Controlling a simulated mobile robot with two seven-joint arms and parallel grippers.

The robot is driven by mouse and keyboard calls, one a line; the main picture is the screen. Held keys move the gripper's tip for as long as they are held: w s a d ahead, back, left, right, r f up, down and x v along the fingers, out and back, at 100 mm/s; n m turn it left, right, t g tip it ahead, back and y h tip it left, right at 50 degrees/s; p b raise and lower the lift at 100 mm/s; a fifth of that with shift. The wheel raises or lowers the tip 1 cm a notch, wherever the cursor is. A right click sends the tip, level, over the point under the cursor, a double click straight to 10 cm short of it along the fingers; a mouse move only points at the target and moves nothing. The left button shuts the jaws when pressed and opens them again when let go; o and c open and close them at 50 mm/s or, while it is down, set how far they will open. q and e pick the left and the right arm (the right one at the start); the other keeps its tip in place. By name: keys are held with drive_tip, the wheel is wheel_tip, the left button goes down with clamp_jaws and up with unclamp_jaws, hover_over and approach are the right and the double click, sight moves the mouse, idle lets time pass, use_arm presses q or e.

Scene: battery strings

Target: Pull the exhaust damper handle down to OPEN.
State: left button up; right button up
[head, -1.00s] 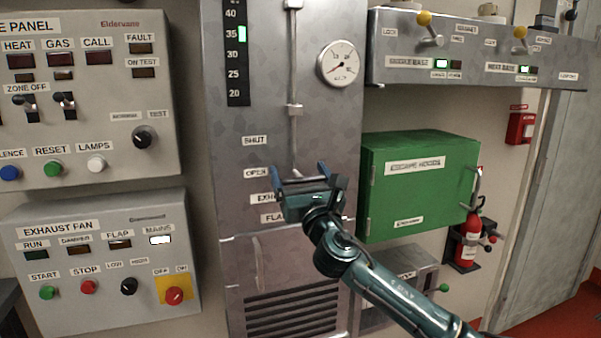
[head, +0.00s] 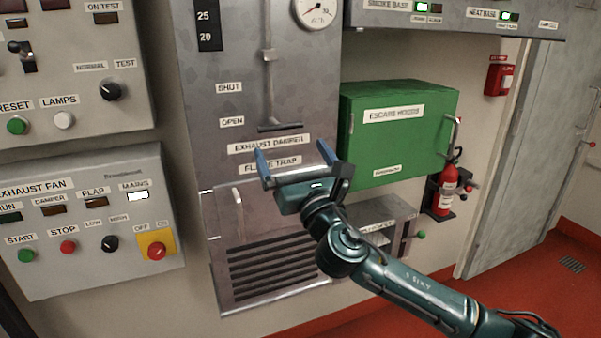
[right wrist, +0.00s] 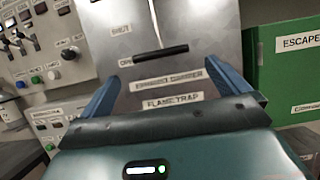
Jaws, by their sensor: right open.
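The exhaust damper handle (head: 280,126) is a dark horizontal bar at the foot of a vertical rod (head: 269,85) on the grey metal panel. It sits level with the OPEN label (head: 232,122), well below the SHUT label (head: 229,88). The bar also shows in the right wrist view (right wrist: 160,54). My right gripper (head: 293,150) is open and empty, just below the bar in the head view and apart from it. Its two blue fingers (right wrist: 167,76) point toward the panel in the right wrist view. My left gripper is not in view.
The green escape hood box (head: 395,145) stands right of the panel. The exhaust fan box (head: 85,260) is at the left. A vent grille (head: 265,270) lies below the handle, and a fire extinguisher (head: 444,200) hangs at the right.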

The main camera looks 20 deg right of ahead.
drive_tip(key=shift+v, duration=1.8)
drive_tip(key=s+a+f+m+g+y+p, duration=0.15)
drive_tip(key=s+f+m+g, duration=0.25)
drive_tip(key=f+m, duration=0.55)
drive_tip(key=s+a+f+m+g+y+p, duration=0.1)
drive_tip(key=s+a+f+m+g+p, duration=0.15)
drive_tip(key=f+m, duration=0.7)
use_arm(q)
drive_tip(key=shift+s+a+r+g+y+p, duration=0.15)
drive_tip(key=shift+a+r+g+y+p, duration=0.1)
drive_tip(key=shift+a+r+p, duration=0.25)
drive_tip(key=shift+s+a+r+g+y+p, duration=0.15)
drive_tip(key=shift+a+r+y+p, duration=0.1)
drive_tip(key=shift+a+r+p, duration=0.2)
use_arm(e)
drive_tip(key=s+f+m+g, duration=0.5)
drive_tip(key=s+f+m, duration=0.9)
drive_tip(key=s, duration=0.3)
drive_tip(key=shift+a+f, duration=0.4)
drive_tip(key=shift+f, duration=0.2)
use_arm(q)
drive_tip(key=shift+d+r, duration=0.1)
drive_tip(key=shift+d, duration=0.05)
